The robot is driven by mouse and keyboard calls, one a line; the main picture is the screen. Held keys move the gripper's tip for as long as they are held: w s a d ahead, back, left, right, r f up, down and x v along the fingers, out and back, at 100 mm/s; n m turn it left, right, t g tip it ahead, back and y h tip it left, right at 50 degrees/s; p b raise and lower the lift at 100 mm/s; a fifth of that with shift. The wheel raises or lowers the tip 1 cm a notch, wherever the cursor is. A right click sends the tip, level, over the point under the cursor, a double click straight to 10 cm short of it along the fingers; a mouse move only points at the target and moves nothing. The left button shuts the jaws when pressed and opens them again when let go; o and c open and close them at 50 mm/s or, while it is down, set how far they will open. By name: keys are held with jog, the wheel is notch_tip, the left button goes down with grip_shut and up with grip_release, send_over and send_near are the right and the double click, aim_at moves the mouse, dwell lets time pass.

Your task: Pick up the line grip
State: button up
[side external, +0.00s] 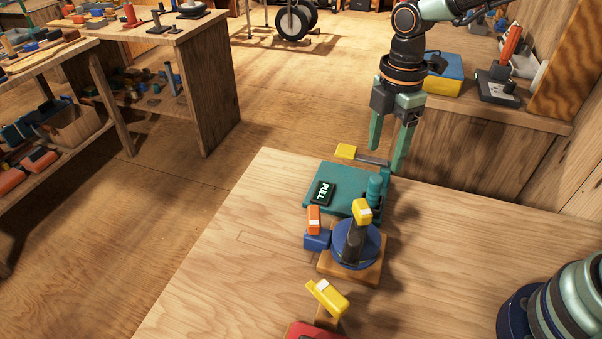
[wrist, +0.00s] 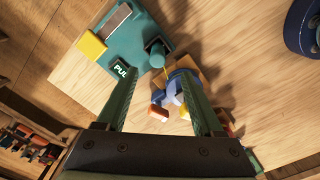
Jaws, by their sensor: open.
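My gripper (side external: 386,158) is open and empty, its two teal fingers pointing down above the far edge of the wooden table. In the wrist view the fingers (wrist: 162,66) are wide apart. A teal base (side external: 331,180) with a black "PULL" label (side external: 323,192), a teal post (side external: 374,189) and a yellow-ended metal bar (side external: 346,151) lies below and beside the fingers. A blue reel (side external: 357,250) with a yellow knob (side external: 362,211) stands on a wooden block. An orange-and-white piece (side external: 314,217) sits at a blue block (side external: 317,240). I cannot tell which part is the line grip.
A yellow-and-white piece (side external: 328,297) stands near a red object (side external: 311,332) at the table's front. A dark blue and green rounded object (side external: 560,300) is at the right. The table's left side (side external: 220,250) is clear. A side bench (side external: 480,130) stands behind my gripper.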

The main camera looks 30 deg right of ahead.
aim_at(374, 190)
notch_tip(374, 190, down, 5)
jog(key=shift+f, duration=0.2)
jog(key=shift+w+f, duration=0.15)
jog(key=shift+f, duration=2.75)
grip_shut()
